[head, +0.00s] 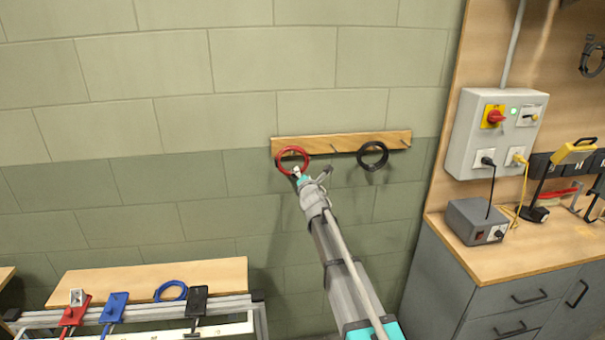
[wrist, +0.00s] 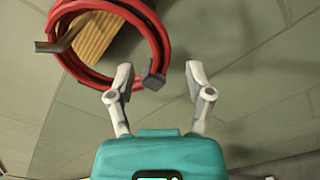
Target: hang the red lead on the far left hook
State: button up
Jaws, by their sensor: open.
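The red lead (head: 279,157) is a coiled ring at the left end of the wooden hook board (head: 345,143). In the wrist view the red lead (wrist: 160,42) hangs around a metal hook (wrist: 62,45) in front of the board's end. My gripper (head: 312,172) is just below and right of the ring. In the wrist view my gripper (wrist: 159,74) has its two fingers apart with nothing held between them. A dark end piece of the lead is close to the left finger; I cannot tell if they touch.
A black lead (head: 361,156) hangs further right on the board. A blue lead (head: 158,291) lies on a wooden bench top (head: 215,274) at the lower left. A workbench (head: 545,250) with a power box (head: 478,222) stands at the right. The wall around the board is clear.

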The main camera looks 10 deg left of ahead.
jog(key=v, duration=0.4)
jog(key=shift+s+d, duration=0.1)
jog(key=shift+s, duration=0.3)
jog(key=s+d+f+m+g+h, duration=0.35)
jog(key=s+d+f+m, duration=0.25)
jog(key=d+m, duration=0.3)
jog(key=s+d+f+m+g+h, duration=0.35)
jog(key=s+d+f+m, duration=0.35)
jog(key=d, duration=0.4)
jog(key=s+d+f+m+g, duration=0.1)
jog(key=s+d+m+g, duration=0.1)
jog(key=s, duration=0.6)
jog(key=s+d+f+m+g+y, duration=0.1)
jog(key=s+d+f+m+g, duration=0.1)
jog(key=s+m, duration=0.5)
jog(key=s+d+f+m+g, duration=0.2)
jog(key=s+m+g, duration=0.3)
jog(key=s, duration=0.4)
jog(key=shift+s+d+g+y, duration=0.25)
jog(key=shift+d+g+y, duration=0.2)
jog(key=shift+d, duration=0.3)
jog(key=shift+f, duration=0.15)
